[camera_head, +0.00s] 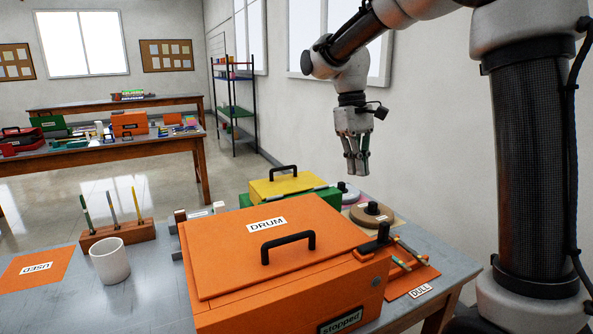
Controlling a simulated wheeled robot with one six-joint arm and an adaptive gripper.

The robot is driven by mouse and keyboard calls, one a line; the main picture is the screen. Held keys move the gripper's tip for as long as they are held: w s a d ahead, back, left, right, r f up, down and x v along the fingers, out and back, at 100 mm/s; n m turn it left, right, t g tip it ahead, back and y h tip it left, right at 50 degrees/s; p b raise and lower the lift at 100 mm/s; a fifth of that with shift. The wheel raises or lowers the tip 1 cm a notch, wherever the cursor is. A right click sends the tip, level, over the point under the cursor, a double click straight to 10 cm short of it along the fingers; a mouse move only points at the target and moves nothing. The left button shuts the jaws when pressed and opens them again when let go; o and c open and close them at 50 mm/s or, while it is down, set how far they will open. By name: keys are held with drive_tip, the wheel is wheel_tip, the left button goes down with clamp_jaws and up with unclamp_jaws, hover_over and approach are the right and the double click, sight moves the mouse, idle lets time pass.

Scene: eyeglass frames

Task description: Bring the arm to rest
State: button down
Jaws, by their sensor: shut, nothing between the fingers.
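My gripper (357,172) hangs from the arm in the upper right of the view, pointing down. Its fingers are together with nothing between them. It is in the air above the far right part of the bench, over the area of the round lidded pots, touching nothing. My arm reaches in from the right edge of the picture and bends down at the wrist.
An orange box labelled DRUM (222,262) has a closed lid and reads "stopped". Behind it is a yellow lidded box (290,184). An orange DULL mat (411,281) holds thin sticks. Left are a white cup (109,262), a wooden holder (117,233) and a USED mat (36,266).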

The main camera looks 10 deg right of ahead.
drive_tip(key=s+d+m+t, duration=0.1)
drive_tip(key=s+d+t, duration=0.1)
drive_tip(key=s+d, duration=0.2)
drive_tip(key=s+d+m+t, duration=0.2)
drive_tip(key=s+d, duration=0.1)
drive_tip(key=s, duration=0.8)
drive_tip(key=s+d+m+t+y, duration=0.1)
drive_tip(key=s+d+t, duration=0.1)
drive_tip(key=s+d, duration=0.2)
drive_tip(key=s, duration=0.3)
drive_tip(key=shift+s+d+f+m+t, duration=0.3)
drive_tip(key=shift+s+t, duration=0.05)
drive_tip(key=shift+t, duration=0.05)
drive_tip(key=c, duration=2.2)
unclamp_jaws()
